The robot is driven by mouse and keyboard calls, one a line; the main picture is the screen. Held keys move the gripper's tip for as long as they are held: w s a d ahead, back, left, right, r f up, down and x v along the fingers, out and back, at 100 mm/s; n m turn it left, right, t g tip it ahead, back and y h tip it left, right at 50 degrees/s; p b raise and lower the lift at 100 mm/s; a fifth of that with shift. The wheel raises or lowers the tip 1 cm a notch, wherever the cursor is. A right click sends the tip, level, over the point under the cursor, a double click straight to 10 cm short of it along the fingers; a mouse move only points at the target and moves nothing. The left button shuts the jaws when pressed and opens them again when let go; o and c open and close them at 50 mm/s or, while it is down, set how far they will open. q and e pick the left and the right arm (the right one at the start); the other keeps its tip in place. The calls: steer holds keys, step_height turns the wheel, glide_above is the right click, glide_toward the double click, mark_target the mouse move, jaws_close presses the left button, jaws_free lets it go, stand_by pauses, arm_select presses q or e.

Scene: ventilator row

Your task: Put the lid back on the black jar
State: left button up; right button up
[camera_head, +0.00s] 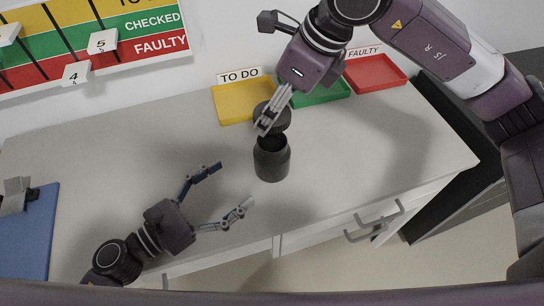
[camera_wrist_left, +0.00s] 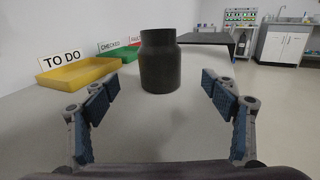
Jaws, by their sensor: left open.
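The black jar (camera_head: 272,162) stands upright on the pale counter, its dark mouth uncovered. It also shows ahead in the left wrist view (camera_wrist_left: 160,65). The dark round lid (camera_head: 282,121) appears just above and behind the jar's mouth in the head view, apart from it. My right gripper (camera_head: 265,121) comes from above, its fingers closed on the lid and hiding part of it. My left gripper (camera_head: 236,184) is open and empty to the left of the jar, fingers pointing at it. In the left wrist view the jar stands ahead between the open fingers, not touched.
A yellow TO DO tray (camera_head: 228,104), a green tray (camera_head: 322,92) and a red FAULTY tray (camera_head: 377,74) stand along the wall. A blue clipboard (camera_head: 35,235) lies at the left. The counter's front edge has drawer handles below. The counter's left middle is clear.

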arm_select(q)
steer(key=x, duration=1.2)
arm_select(e)
steer(key=shift+w, duration=0.1)
arm_select(q)
steer(key=shift+c, duration=0.4)
steer(key=c, duration=1.7)
arm_select(e)
glide_above(272, 156)
steer(key=w, duration=0.3)
steer(key=shift+d+f, duration=0.15)
steer(key=shift+f, duration=1.1)
steer(key=shift+d+f, duration=0.1)
steer(key=shift+f, duration=1.15)
steer(key=shift+s, duration=0.1)
steer(key=shift+f, duration=0.9)
steer(key=shift+f, duration=0.55)
